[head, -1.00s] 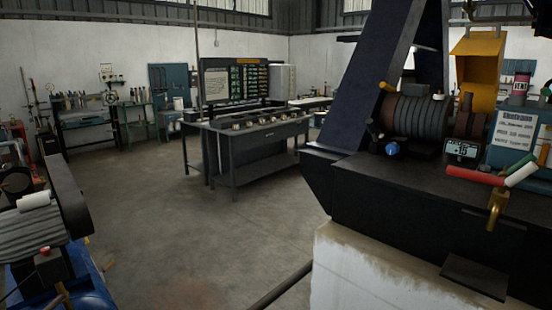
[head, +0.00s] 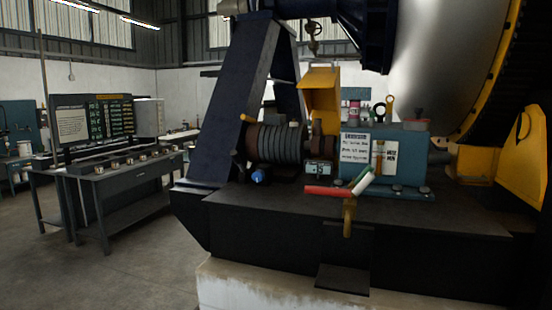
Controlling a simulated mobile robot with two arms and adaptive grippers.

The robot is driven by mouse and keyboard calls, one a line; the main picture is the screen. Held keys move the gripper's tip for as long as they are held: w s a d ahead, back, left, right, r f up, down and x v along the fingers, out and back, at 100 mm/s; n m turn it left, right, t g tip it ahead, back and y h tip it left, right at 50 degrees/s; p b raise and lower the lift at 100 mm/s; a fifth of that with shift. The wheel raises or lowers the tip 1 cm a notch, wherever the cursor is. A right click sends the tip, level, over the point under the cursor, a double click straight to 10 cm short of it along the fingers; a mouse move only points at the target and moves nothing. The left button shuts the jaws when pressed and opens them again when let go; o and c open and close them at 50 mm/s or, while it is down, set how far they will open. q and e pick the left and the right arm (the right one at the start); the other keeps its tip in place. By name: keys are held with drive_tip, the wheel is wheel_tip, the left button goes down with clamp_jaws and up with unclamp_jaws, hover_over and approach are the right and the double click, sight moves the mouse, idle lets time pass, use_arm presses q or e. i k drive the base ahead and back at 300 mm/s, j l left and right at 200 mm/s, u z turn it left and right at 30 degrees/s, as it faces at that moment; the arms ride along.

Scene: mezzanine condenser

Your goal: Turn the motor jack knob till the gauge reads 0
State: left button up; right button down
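A small round blue knob (head: 259,176) sits low in front of the ribbed grey motor (head: 277,140), on the dark machine base. A small gauge with a lit digital display (head: 320,169) stands to the right of the knob. Its reading looks like a negative number, but the digits are too small to be sure. Neither of my grippers is in view, and nothing touches the knob.
The dark plinth (head: 350,212) rests on a pale concrete block (head: 260,285). A red, white and green handle (head: 340,187) projects at its front, right of the gauge. A blue gearbox (head: 405,155) stands behind. A workbench (head: 120,180) is at left; floor between is clear.

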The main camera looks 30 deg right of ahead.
sight(259, 175)
drive_tip(key=z, duration=1.25)
drive_tip(key=i+l+z, duration=0.15)
drive_tip(key=i, duration=0.15)
drive_tip(key=i+z, duration=0.1)
drive_tip(key=i, duration=0.2)
